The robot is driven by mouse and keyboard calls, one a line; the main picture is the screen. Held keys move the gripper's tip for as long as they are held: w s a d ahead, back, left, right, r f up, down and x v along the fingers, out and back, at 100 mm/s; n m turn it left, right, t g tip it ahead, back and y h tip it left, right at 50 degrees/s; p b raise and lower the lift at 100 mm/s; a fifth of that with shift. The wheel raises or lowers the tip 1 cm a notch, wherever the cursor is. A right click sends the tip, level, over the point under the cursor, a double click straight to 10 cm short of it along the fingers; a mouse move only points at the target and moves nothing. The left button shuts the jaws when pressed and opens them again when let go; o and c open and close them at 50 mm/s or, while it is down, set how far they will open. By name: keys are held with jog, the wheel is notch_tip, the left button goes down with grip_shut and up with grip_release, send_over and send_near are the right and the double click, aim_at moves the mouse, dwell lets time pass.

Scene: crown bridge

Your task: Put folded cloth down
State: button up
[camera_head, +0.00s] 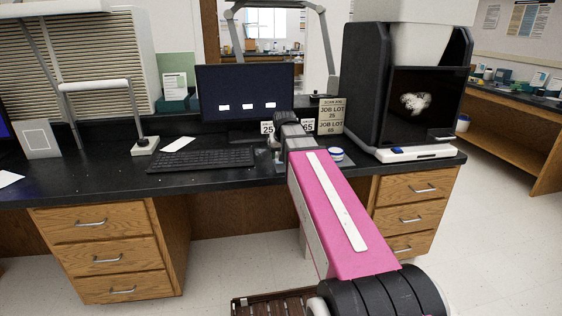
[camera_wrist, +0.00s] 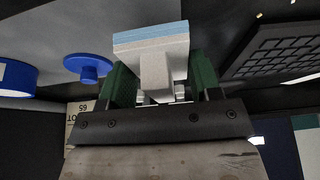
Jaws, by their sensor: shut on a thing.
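The folded cloth (camera_wrist: 150,42) shows in the wrist view as a white, layered block with a light blue band along its top edge. My gripper (camera_wrist: 162,76) has its two green fingers on either side of the cloth's narrower part and is shut on it. There my arm hides most of the gripper, and I cannot make out the cloth clearly. I cannot tell whether the cloth touches the counter.
A black keyboard (camera_head: 200,160) lies left of my gripper, before a monitor (camera_head: 245,92). Job lot signs (camera_head: 331,115) and a small blue-and-white round container (camera_head: 336,154) are at the right. A large black machine (camera_head: 425,108) stands further right. A blue knob-like piece (camera_wrist: 88,68) shows in the wrist view.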

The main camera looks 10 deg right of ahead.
jog(key=shift+f, duration=1.6)
jog(key=o, duration=0.8)
jog(key=shift+f, duration=0.1)
jog(key=v, duration=1.2)
